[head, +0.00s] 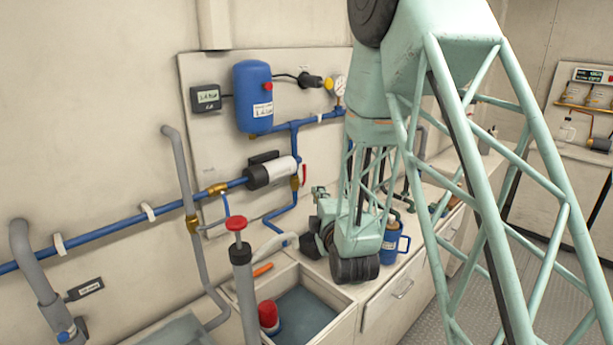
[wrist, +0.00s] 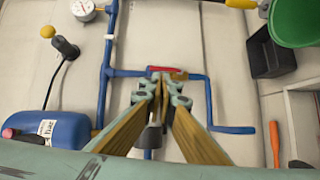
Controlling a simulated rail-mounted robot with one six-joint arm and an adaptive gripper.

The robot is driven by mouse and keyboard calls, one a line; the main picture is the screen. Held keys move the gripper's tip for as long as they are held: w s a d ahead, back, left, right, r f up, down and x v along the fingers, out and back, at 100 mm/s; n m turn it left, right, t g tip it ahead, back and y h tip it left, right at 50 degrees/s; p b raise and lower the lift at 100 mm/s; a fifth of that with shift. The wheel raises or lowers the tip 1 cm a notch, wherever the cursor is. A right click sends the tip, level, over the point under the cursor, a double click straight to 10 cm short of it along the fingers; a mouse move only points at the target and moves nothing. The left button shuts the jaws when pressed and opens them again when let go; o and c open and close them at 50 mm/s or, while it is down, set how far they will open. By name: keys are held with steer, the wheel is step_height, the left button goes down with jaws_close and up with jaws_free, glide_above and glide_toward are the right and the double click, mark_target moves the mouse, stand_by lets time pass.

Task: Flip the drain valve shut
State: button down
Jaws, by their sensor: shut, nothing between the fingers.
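The drain valve is a small brass body (head: 294,184) with a red lever (head: 304,174) on the vertical blue pipe of the wall board. In the head view the lever stands upright, roughly in line with that pipe. In the wrist view the red lever (wrist: 168,69) lies along the pipe, just beyond my fingertips. My gripper (wrist: 161,84) is shut and empty there, and its fingers partly hide the valve and pipe. I cannot tell whether they touch the lever. In the head view my gripper (head: 318,191) is below and right of the valve.
A blue tank (head: 253,97), a gauge (head: 340,86) and a white pump (head: 270,171) are on the board around the pipes. Below are an open basin (head: 337,293) with water, a red-topped hand pump (head: 238,258) and a blue jug (head: 391,243). A green funnel (wrist: 298,22) shows in the wrist view.

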mark_target(305, 171)
steer(key=shift+a+f+n+t, duration=0.3)
steer(key=shift+a+f+n, duration=0.1)
steer(key=shift+a, duration=0.15)
stand_by(0.4)
steer(key=shift+x, duration=7)
steer(key=shift+w+d+r, duration=0.1)
steer(key=shift+d, duration=0.05)
